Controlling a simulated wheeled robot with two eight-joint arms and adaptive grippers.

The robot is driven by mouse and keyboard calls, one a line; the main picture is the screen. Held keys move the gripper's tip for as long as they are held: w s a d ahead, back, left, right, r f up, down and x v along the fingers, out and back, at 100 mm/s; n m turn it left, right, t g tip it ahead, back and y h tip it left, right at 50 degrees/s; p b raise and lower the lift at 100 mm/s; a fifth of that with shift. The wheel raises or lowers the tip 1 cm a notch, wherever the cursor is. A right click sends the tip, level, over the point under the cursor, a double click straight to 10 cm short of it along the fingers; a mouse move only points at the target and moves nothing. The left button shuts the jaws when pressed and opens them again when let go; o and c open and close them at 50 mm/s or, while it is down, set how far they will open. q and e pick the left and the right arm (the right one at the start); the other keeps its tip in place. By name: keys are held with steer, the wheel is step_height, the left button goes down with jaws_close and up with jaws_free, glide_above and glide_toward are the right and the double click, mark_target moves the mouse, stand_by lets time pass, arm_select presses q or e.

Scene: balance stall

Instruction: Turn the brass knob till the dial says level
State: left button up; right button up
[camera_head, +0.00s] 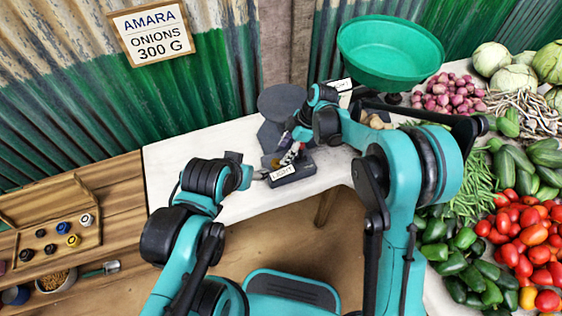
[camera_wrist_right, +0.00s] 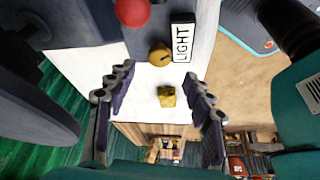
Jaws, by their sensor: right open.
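The brass knob (camera_wrist_right: 159,54) is on the end of the dark grey scale body, beside the white dial label (camera_wrist_right: 182,43), which reads LIGHT. The same label shows in the head view (camera_head: 284,172). My right gripper (camera_wrist_right: 152,108) is open, its two dark fingers apart and pointing toward the scale. The knob lies beyond the fingertips, not touched. In the head view my right gripper (camera_head: 291,148) hangs over the scale and hides part of it. My left gripper (camera_head: 246,176) is by the table's front edge, left of the scale; its fingers are too small to judge.
A small brass block (camera_wrist_right: 166,96) stands on the white table (camera_head: 190,165) near the knob. A red ball-like part (camera_wrist_right: 131,12) tops the scale. A green pan (camera_head: 390,50) stands behind my right arm.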

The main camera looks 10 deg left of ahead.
mark_target(277, 162)
steer(key=b+x, duration=0.2)
steer(key=x, duration=0.4)
steer(key=shift+f, duration=0.25)
steer(key=c, duration=1.1)
